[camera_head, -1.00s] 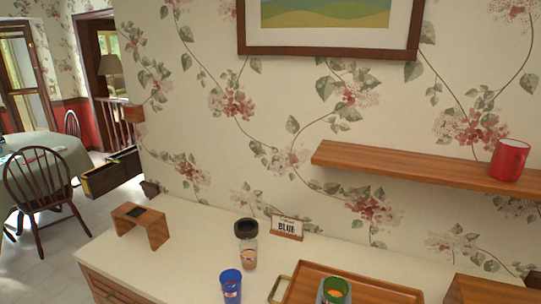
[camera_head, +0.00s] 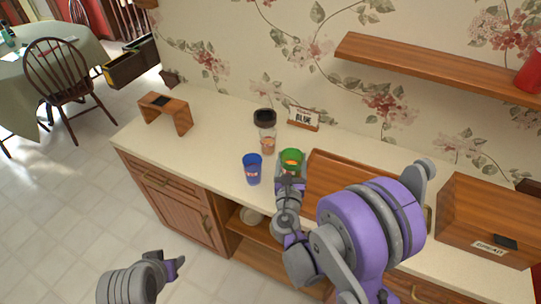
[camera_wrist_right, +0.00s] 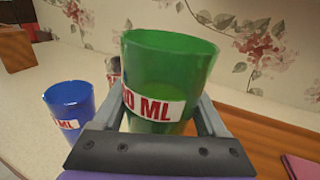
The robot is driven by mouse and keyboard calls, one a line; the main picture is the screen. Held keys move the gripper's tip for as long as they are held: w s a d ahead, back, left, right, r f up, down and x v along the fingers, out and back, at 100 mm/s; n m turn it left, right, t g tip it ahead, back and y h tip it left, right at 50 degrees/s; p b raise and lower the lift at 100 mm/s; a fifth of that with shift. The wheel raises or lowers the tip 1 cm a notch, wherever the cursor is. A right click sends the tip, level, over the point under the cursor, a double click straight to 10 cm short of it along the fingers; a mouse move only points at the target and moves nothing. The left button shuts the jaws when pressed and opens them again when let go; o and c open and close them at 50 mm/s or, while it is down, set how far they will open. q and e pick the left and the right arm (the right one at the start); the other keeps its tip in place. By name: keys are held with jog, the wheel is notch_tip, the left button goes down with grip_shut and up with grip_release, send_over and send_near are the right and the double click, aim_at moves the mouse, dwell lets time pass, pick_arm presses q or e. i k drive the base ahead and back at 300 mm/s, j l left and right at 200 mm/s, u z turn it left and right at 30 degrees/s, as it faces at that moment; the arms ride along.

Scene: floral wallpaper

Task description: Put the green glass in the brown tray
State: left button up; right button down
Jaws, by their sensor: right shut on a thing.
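The green glass (camera_head: 291,157) is upright at the left edge of the brown tray (camera_head: 345,168) in the head view. In the right wrist view the glass (camera_wrist_right: 168,65) has a white label with red letters. My right gripper (camera_head: 290,177) is shut on it, one finger on each side. The glass's base is hidden, so I cannot tell whether it touches the counter. My right arm covers much of the tray; part of it shows right in the wrist view (camera_wrist_right: 255,127). My left gripper (camera_head: 178,266) is at lower left, away from the counter; its jaw opening is unclear.
A blue glass (camera_head: 252,168) stands close left of the green one. A wooden bread box (camera_head: 488,220) is at right, a small wooden stand (camera_head: 166,112) at left. A shelf (camera_head: 430,68) hangs above.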

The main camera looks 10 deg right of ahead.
aim_at(351, 184)
jog(key=u, duration=0.45)
jog(key=j+u, duration=0.15)
jog(key=u, duration=0.8)
jog(key=i+j, duration=0.15)
jog(key=i+l+z, duration=0.15)
jog(key=z, duration=0.3)
jog(key=i+z, duration=0.6)
jog(key=z, duration=0.25)
jog(key=i+z, duration=0.1)
jog(key=i+j, duration=0.05)
jog(key=i, duration=0.05)
